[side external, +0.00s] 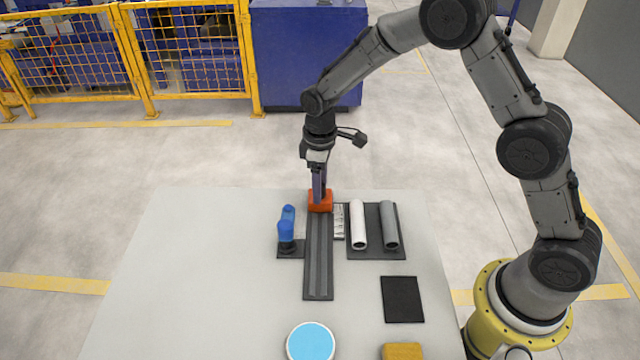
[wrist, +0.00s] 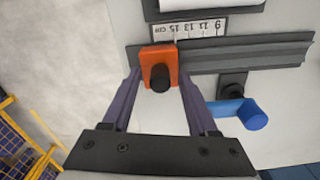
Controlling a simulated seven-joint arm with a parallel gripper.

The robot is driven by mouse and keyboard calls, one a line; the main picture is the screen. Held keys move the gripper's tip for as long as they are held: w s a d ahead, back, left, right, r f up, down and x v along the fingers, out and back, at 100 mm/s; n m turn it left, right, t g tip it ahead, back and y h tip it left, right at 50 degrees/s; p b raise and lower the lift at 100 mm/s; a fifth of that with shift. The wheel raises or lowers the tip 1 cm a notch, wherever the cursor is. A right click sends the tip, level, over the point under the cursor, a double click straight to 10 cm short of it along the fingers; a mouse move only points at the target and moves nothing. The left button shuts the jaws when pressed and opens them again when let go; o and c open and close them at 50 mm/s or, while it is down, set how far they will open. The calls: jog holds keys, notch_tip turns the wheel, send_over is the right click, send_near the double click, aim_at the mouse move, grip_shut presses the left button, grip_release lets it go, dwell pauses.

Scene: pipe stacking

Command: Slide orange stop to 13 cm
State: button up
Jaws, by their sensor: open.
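The orange stop (side external: 320,203) sits on the far end of the dark rail (side external: 318,265). In the wrist view the orange stop (wrist: 150,56) carries a black knob (wrist: 160,78). My gripper (side external: 319,188) is over the stop, fingers pointing down. In the wrist view my gripper (wrist: 160,82) is open, with one finger on either side of the knob; I cannot tell whether either finger touches the stop. A printed scale (wrist: 190,31) beside the rail reads 9, 11, 13, 15 and cm, upside down. The stop's edge is near the 15 and cm end.
A blue clamp-like part (side external: 287,225) stands left of the rail. A white pipe (side external: 358,225) and a grey pipe (side external: 389,225) lie in a dark tray to its right. A black pad (side external: 402,299), blue disc (side external: 311,342) and yellow block (side external: 402,351) are nearer. The table's left side is clear.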

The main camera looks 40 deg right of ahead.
grip_shut()
dwell(0.3)
dwell(1.1)
